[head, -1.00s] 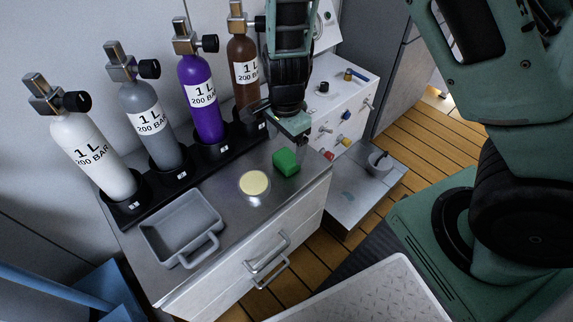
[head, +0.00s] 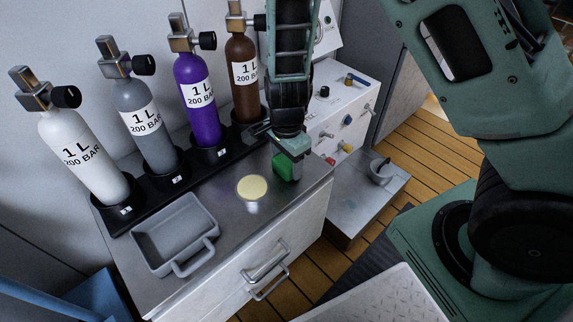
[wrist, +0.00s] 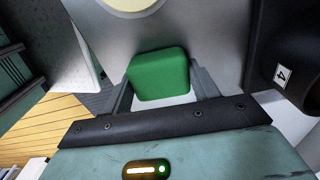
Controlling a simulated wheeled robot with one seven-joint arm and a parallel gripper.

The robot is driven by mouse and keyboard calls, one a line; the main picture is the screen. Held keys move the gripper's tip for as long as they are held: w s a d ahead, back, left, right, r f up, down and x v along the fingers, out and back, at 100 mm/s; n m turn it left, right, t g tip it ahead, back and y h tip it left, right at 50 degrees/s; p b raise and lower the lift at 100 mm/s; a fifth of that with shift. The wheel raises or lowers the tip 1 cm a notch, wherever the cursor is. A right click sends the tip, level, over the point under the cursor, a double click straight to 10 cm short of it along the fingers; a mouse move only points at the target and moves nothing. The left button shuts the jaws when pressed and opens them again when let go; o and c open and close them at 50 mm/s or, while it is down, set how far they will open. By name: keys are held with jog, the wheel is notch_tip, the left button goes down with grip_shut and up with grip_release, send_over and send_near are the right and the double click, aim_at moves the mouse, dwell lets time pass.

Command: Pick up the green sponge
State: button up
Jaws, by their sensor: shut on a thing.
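The green sponge (head: 283,166) is on the metal counter near its right edge in the head view, partly hidden by my gripper (head: 288,158). In the wrist view the sponge (wrist: 159,74) sits between the two fingers of my gripper (wrist: 160,84), one on each side. My gripper is shut on it. I cannot tell whether the sponge is clear of the counter.
A pale yellow round piece (head: 252,188) lies left of the sponge. A grey tray (head: 142,247) stands at the counter's left. Several gas bottles, such as the purple one (head: 187,70), stand in a black rack behind. A white valve panel (head: 325,118) is at the right.

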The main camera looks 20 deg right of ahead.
aim_at(287, 160)
jog(key=shift+r, duration=0.1)
notch_tip(287, 160, up, 10)
jog(key=p, duration=0.5)
